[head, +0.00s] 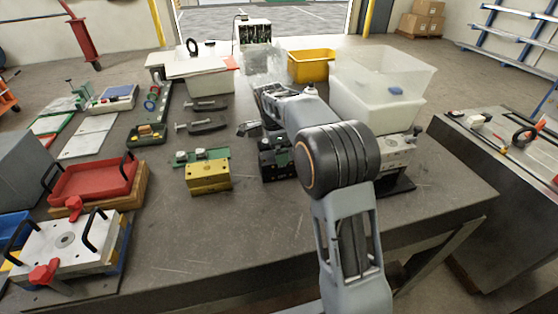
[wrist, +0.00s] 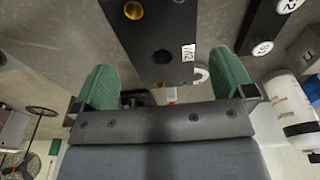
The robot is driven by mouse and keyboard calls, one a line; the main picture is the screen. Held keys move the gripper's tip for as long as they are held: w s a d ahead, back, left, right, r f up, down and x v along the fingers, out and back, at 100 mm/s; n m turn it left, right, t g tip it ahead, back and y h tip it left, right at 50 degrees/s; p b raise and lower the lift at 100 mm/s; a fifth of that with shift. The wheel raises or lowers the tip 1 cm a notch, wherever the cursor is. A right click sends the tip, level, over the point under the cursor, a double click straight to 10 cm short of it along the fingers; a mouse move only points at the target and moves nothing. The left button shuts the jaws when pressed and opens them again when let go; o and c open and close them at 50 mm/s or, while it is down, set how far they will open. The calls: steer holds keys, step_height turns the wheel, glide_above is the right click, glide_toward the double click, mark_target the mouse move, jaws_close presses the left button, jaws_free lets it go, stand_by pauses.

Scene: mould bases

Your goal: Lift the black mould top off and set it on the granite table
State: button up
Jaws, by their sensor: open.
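A black mould (head: 275,160) stands on the dark grey table, just left of my arm in the head view; my arm hides part of it. In the wrist view a black block (wrist: 152,30) with a brass-coloured ring and a white label runs between and beyond my fingers. My gripper (wrist: 166,82) is open, its two green-padded fingers wide apart with nothing clamped between them. In the head view my arm hides most of my gripper. A dark grey-topped table (head: 470,160) stands at the right; I cannot tell whether it is granite.
A yellow mould (head: 208,176) stands left of the black one. Dark clamps (head: 208,125), a yellow bin (head: 311,66) and translucent tubs (head: 375,105) lie behind. A red tray (head: 95,182) and a silver mould plate (head: 68,240) with black handles fill the left. The front middle is clear.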

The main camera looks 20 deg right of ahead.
steer(key=shift+w+d+f, duration=0.1)
steer(key=shift+d+f, duration=0.05)
steer(key=shift+f, duration=0.95)
steer(key=shift+d+f, duration=0.1)
steer(key=shift+f, duration=0.95)
steer(key=shift+c, duration=0.3)
steer(key=c, duration=1.3)
steer(key=shift+r, duration=0.1)
steer(key=shift+c, duration=0.5)
steer(key=shift+r, duration=0.1)
